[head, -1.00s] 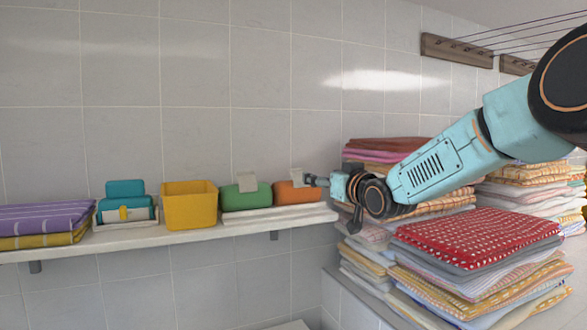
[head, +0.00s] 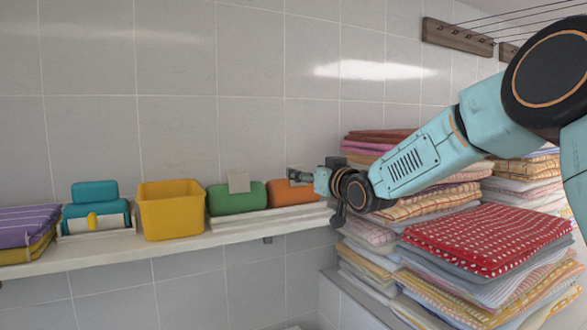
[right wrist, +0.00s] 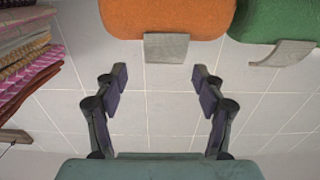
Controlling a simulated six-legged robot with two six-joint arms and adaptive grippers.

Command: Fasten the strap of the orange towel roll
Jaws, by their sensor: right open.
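The orange towel roll (head: 291,193) lies at the right end of the wall shelf, partly behind my right gripper in the head view. It fills the top middle of the right wrist view (right wrist: 165,18). Its grey strap (right wrist: 166,47) stands out from the roll as a loose flap. In the head view the strap is mostly hidden. My right gripper (right wrist: 158,76) is open and empty. Its fingers point at the roll, one on each side of the strap in the picture and apart from it. My left gripper is not in view.
A green roll (head: 237,197) with its own raised grey flap (head: 238,181) lies beside the orange one. A yellow bin (head: 172,216) and a teal item (head: 96,208) stand farther left on the shelf (head: 190,243). Stacks of folded towels (head: 487,240) rise close to the right.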

